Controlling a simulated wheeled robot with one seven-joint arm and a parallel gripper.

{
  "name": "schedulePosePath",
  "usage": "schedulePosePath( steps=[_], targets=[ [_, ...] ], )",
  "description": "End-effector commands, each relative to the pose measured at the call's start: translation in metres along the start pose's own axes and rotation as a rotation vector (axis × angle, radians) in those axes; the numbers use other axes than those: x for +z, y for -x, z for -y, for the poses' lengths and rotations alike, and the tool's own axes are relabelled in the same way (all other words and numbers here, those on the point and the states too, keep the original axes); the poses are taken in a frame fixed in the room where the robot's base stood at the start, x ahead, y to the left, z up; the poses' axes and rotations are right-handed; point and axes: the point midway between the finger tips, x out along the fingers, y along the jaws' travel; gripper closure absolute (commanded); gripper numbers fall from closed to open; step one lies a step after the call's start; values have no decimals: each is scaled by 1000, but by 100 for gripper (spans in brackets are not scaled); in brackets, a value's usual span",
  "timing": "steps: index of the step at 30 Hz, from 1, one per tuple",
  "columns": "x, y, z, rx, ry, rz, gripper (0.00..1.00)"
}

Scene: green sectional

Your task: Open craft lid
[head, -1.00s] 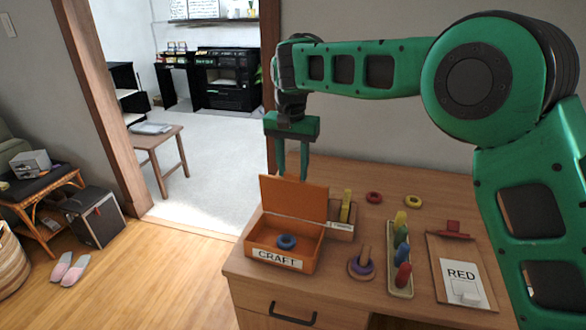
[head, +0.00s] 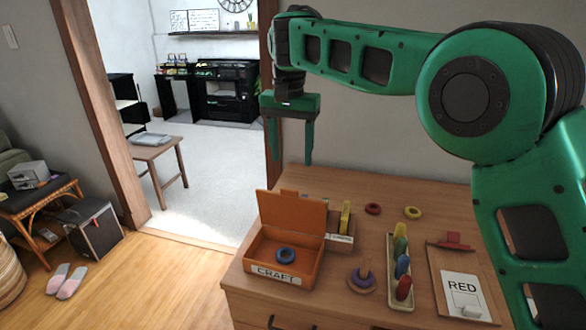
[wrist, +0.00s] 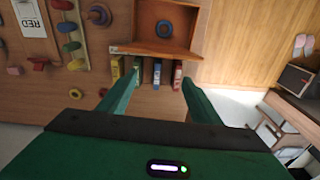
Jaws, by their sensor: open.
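The orange craft box (head: 280,276), labelled CRAFT, sits at the left front of the wooden desk; it also shows in the wrist view (wrist: 196,30). Its lid (head: 291,211) stands up at the back edge, tilted slightly backward, so the box is open. A blue ring (head: 285,255) lies inside, also visible in the wrist view (wrist: 164,29). My gripper (head: 291,157) is open and empty above the lid, its fingers spread wide and pointing down. In the wrist view its fingers (wrist: 160,80) show nothing held between them.
A ring peg (head: 362,280), a rack of coloured pegs (head: 390,297) and a RED board (head: 463,285) lie to the right. Loose red (head: 373,208) and yellow (head: 413,212) rings lie behind.

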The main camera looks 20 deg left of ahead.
Motion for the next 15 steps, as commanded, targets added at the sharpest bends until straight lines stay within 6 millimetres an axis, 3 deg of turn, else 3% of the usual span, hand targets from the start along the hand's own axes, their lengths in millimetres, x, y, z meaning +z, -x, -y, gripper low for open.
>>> schedulePosePath(
  steps=[6, 15],
  targets=[
    [0, 19, 0, 0, 0, 0, 42],
    [0, 21, 0, 1, 0, 0, 42]
  ],
)
